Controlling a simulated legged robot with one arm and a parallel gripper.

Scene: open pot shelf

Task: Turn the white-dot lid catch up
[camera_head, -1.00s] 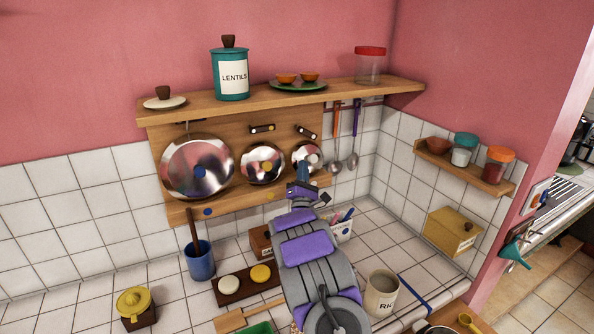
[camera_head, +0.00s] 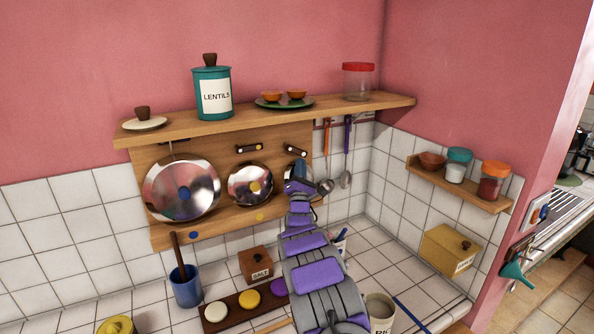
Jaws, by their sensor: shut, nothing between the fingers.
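Three shiny lids hang on the wooden board under the shelf. The blue-dot lid (camera_head: 203,176) is largest, the yellow-dot lid (camera_head: 236,186) is in the middle. The smallest lid (camera_head: 290,170) at the right is mostly hidden by my gripper, its dot covered. Above it, the right-hand dark catch (camera_head: 296,151) slants down to the right. The middle catch (camera_head: 249,148) lies nearly level, and a thin piece above the blue-dot lid stands upright. My gripper (camera_head: 297,185) is shut and empty, in front of the smallest lid and below its catch; any contact cannot be told.
The shelf (camera_head: 330,108) overhangs the catches, carrying a teal lentils jar (camera_head: 212,93), a plate with bowls and a red-topped jar. Ladles (camera_head: 346,178) hang close to the right of my gripper.

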